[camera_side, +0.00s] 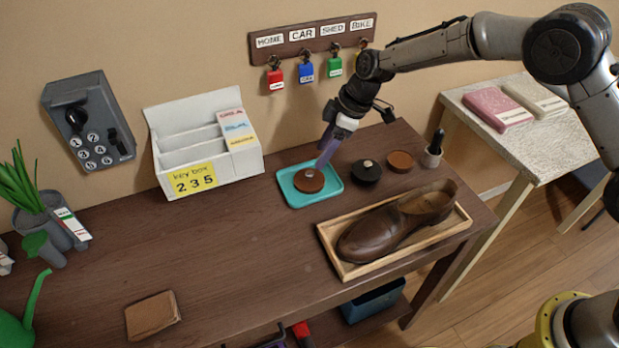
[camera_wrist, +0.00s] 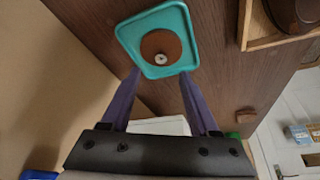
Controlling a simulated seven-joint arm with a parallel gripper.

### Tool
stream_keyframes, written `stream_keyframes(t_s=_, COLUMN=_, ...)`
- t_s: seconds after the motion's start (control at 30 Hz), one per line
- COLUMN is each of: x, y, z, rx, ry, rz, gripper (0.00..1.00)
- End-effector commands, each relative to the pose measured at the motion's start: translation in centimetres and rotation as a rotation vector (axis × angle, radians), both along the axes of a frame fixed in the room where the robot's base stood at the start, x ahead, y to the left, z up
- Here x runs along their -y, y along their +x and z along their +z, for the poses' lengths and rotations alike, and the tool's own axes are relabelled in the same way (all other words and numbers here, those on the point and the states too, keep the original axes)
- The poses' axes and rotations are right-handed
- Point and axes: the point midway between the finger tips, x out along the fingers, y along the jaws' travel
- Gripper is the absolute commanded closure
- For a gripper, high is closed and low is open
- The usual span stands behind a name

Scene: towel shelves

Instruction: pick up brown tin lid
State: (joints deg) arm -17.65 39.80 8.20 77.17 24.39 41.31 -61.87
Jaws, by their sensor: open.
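The brown tin lid (camera_side: 308,182) is a round brown disc with a small pale knob on top. It lies on a teal tray (camera_side: 296,203) on the dark wooden bench. In the wrist view the lid (camera_wrist: 154,41) lies on the tray (camera_wrist: 130,38), just past my fingertips and roughly centred between them. My gripper (camera_side: 322,163) is open and empty, its purple fingers pointing down close over the lid.
To the right stand a black round tin (camera_side: 366,175) with a pale knob and a plain brown round tin (camera_side: 400,162). In front, a wooden tray (camera_side: 345,268) holds a brown shoe (camera_side: 385,232). A white key box (camera_side: 207,150) stands to the left.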

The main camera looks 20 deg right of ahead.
Motion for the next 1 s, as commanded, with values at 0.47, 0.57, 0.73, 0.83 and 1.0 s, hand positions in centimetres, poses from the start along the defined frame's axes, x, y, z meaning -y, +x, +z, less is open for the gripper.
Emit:
stream_keyframes(t_s=0.47, x=-1.6, y=0.5, z=-4.7, rx=-0.003, ry=-0.001, rz=0.001, gripper=0.39)
stream_keyframes(t_s=0.57, x=-2.0, y=0.8, z=-5.8, rx=0.000, ry=-0.001, rz=0.001, gripper=0.39)
stream_keyframes(t_s=0.73, x=-2.2, y=1.0, z=-6.4, rx=0.002, ry=0.000, rz=0.000, gripper=0.39)
stream_keyframes(t_s=0.83, x=-2.2, y=1.0, z=-6.4, rx=0.002, ry=0.000, rz=-0.001, gripper=0.39)
stream_keyframes(t_s=1.0, x=-2.2, y=1.0, z=-6.3, rx=0.002, ry=0.000, rz=-0.001, gripper=0.57)
